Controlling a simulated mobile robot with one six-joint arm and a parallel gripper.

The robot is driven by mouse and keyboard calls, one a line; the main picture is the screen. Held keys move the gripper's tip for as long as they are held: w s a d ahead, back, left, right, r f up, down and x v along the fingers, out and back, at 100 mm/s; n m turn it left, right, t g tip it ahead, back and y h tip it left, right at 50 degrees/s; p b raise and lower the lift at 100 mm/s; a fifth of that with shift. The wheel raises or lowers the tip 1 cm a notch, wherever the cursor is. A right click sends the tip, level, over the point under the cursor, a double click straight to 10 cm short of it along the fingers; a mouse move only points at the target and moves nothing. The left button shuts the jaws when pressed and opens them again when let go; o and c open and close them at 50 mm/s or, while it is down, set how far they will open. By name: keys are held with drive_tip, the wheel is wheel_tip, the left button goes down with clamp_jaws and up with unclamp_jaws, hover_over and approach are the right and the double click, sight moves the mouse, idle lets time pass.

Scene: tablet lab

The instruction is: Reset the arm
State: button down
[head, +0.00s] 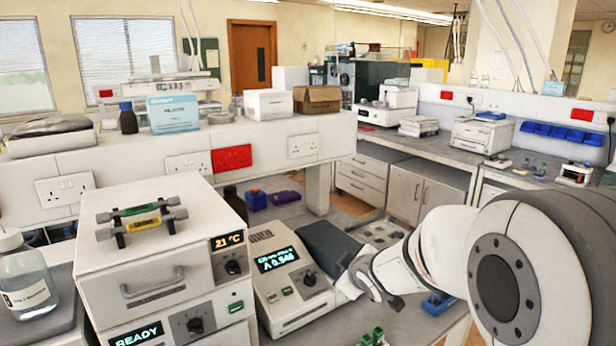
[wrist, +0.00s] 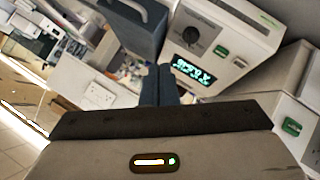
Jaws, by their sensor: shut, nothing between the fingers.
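My arm (head: 440,250) reaches in from the right in the head view, its wrist low beside the photometer. My gripper (wrist: 160,70) shows in the wrist view with its two dark fingers together and nothing between them. The white photometer (head: 275,254) has a lit display reading about A 0.546; it also shows in the wrist view (wrist: 232,35). Its dark blue-grey part (head: 328,246) lies close to my gripper, and in the wrist view (wrist: 125,30) it has a pale handle. I cannot tell whether the fingers touch it.
A white heating unit (head: 160,255) stands left of the photometer, with a small rack (head: 140,214) on top. A clear bottle (head: 25,280) stands at far left. Green pieces (head: 374,337) lie at the front edge. A raised white shelf (head: 260,140) runs behind; open floor lies beyond.

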drive_tip(key=s+d+r+m+g+h, duration=0.25)
drive_tip(key=s+d+m, duration=0.35)
drive_tip(key=s, duration=0.6)
drive_tip(key=s+f+m+g, duration=0.1)
drive_tip(key=s+m+g, duration=0.4)
drive_tip(key=s, duration=1.2)
drive_tip(key=shift+s+f+b, duration=0.15)
drive_tip(key=shift+f+b, duration=0.05)
drive_tip(key=shift+b, duration=0.2)
drive_tip(key=shift+a+y, duration=0.1)
drive_tip(key=shift+y, duration=0.15)
